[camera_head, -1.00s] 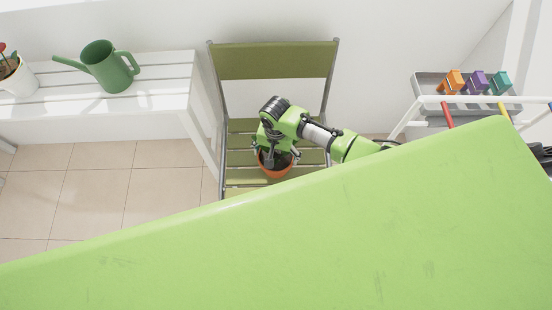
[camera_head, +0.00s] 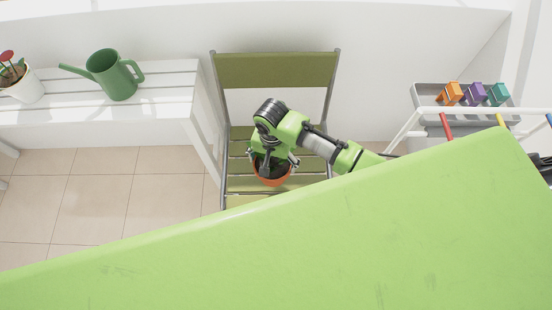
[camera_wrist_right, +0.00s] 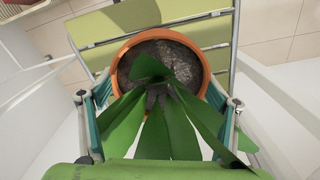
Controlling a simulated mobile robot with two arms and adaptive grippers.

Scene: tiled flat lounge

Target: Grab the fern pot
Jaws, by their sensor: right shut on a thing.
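The fern pot (camera_head: 272,180) is an orange-brown pot with dark soil, over the seat of the olive chair (camera_head: 277,71). It also shows in the right wrist view (camera_wrist_right: 190,68), where long green fern leaves (camera_wrist_right: 158,128) spread from the soil towards the camera. My right gripper (camera_head: 272,163) reaches down from above, with its fingers on opposite sides of the pot, shut on it. I cannot tell whether the pot touches the seat. My left gripper is not in view.
A white slatted bench (camera_head: 165,78) on the left holds a green watering can (camera_head: 112,76) and a white potted plant (camera_head: 23,86). A white cart (camera_head: 433,109) on the right carries a grey tray with orange, purple and teal items. Tiled floor between bench and chair is clear.

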